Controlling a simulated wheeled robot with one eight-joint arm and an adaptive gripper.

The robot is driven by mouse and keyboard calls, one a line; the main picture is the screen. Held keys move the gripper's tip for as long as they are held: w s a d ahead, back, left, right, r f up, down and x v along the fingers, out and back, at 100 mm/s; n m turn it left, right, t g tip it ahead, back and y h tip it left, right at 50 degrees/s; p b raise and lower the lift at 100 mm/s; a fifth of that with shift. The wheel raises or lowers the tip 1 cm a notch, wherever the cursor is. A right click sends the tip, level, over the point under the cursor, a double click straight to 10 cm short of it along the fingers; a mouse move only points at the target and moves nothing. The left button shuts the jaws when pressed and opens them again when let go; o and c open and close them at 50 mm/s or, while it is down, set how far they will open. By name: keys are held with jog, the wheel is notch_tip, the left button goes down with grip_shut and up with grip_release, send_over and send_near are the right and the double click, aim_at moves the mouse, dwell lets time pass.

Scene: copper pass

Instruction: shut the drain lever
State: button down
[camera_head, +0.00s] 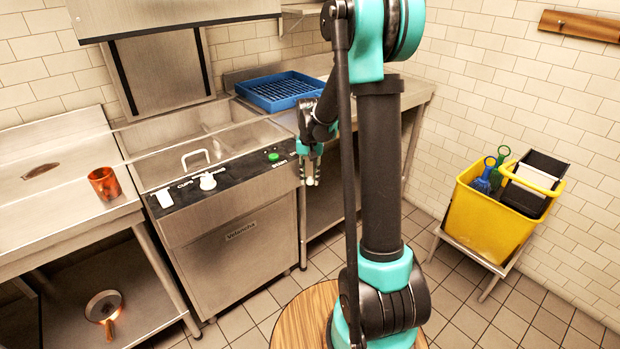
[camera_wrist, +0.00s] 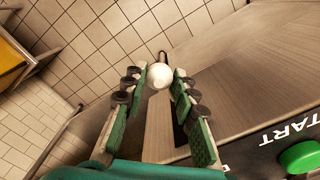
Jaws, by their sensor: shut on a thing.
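The drain lever shows in the wrist view as a pale ball knob (camera_wrist: 160,75) on a short dark stem, beside the steel machine's side. My gripper (camera_wrist: 161,78) is shut on the knob, with a green-padded finger on each side of it. In the head view my gripper (camera_head: 310,172) hangs at the right front corner of the dishwasher (camera_head: 240,235), below its control panel. The rest of the lever is hidden behind the fingers there, so I cannot tell its angle.
The green start button (camera_wrist: 299,157) is close to the right of my gripper in the wrist view. A blue rack (camera_head: 280,90) sits on the counter behind. A copper cup (camera_head: 104,183) stands on the left table. A yellow bucket (camera_head: 487,222) stands at the right.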

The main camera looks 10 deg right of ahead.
notch_tip(320, 180, up, 6)
jog(key=shift+d+r, duration=0.1)
jog(key=shift+r, duration=0.05)
jog(key=shift+w, duration=0.1)
jog(key=c, duration=1.2)
grip_release()
jog(key=shift+r, duration=0.1)
notch_tip(320, 180, up, 12)
jog(key=shift+f, duration=0.1)
jog(key=s+d+f+n+t, duration=0.1)
jog(key=s+f, duration=0.5)
jog(key=s, duration=0.2)
jog(key=s+d+f+n+t, duration=0.1)
jog(key=s+f, duration=0.4)
jog(key=s, duration=0.4)
jog(key=s+d+f+n+t, duration=0.1)
jog(key=s+f+t, duration=0.1)
jog(key=s+f, duration=0.4)
jog(key=shift+s+d+f, duration=0.1)
jog(key=shift+s+f, duration=0.05)
jog(key=shift+s, duration=0.45)
jog(key=shift+s+d+f, duration=0.1)
jog(key=shift+s+f, duration=0.05)
jog(key=shift+s, duration=0.45)
